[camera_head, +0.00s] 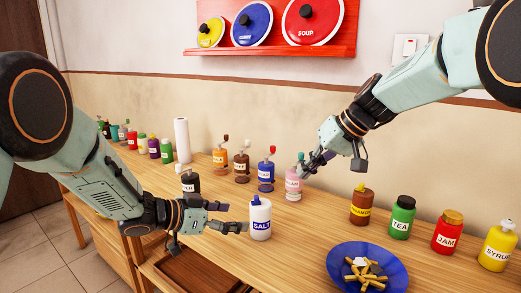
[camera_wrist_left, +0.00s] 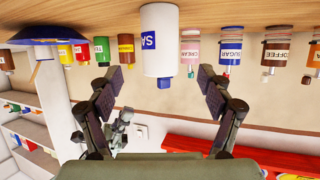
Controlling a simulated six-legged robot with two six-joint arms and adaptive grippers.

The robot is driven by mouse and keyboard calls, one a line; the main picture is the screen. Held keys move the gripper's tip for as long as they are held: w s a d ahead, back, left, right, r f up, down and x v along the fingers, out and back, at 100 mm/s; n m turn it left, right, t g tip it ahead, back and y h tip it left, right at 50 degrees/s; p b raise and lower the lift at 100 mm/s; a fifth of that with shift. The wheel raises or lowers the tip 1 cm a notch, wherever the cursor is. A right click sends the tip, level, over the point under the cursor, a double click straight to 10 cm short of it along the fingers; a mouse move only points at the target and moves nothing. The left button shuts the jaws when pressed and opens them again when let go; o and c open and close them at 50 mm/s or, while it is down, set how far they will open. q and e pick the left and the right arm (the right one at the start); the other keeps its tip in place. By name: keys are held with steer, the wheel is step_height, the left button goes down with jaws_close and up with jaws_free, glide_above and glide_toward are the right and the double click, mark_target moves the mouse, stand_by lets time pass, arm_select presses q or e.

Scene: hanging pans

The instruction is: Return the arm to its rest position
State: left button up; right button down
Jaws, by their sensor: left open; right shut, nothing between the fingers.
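My left gripper (camera_head: 229,216) is open and empty just left of the white salt bottle (camera_head: 260,221) on the wooden table. In the left wrist view the salt bottle (camera_wrist_left: 159,40) appears upside down, between and beyond the open fingers (camera_wrist_left: 160,88). I cannot tell whether a finger touches it. My right gripper (camera_head: 308,172) is shut beside the pink cream jar (camera_head: 293,184), with nothing seen between its fingers. The cream jar (camera_wrist_left: 190,48) also shows in the left wrist view. I cannot tell whether the right gripper touches the jar.
A blue plate (camera_head: 340,270) with small yellowish pieces lies at the front. Several jars stand to its right and behind, including the tea jar (camera_head: 401,220). A dark jar (camera_head: 190,182) stands behind my left gripper. A red shelf (camera_head: 270,51) with pan lids hangs above.

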mark_target(251, 217)
arm_select(q)
steer(key=x, duration=0.9)
steer(key=shift+f, duration=0.15)
